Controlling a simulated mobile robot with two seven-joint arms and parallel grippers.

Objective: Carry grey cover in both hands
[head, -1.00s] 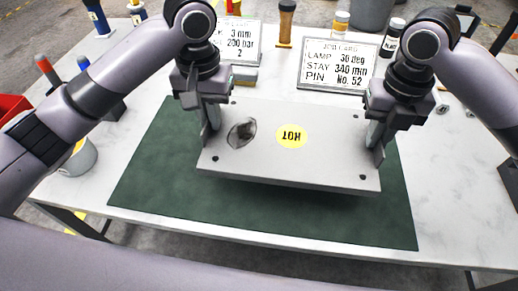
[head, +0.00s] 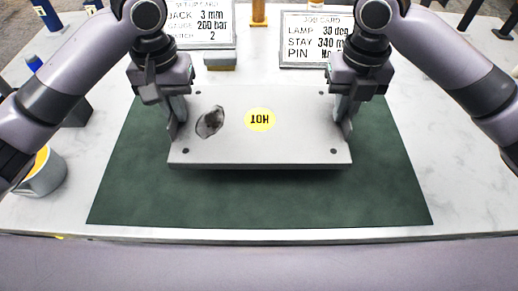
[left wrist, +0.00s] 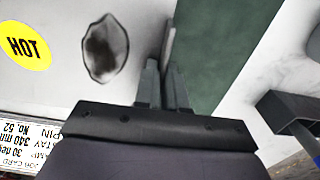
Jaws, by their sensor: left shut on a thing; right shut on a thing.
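The grey cover (head: 275,146) is a flat plate with a yellow HOT label (head: 260,119), a dark oval patch (head: 210,122) on its left half and small holes near its corners. It is held above the green mat (head: 260,205). My left gripper (head: 176,133) is shut on its left edge, and my right gripper (head: 344,126) is shut on its right edge. In the left wrist view the left gripper's fingers (left wrist: 164,85) close on the cover's edge (left wrist: 140,30) beside the dark patch. The cover's underside is hidden.
Two cards with printed text, one at the back left (head: 205,25) and one at the back right (head: 305,45), stand behind the cover. A grey cup with yellow inside (head: 45,175) stands at the left on the white table (head: 440,150). The mat's front part is bare.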

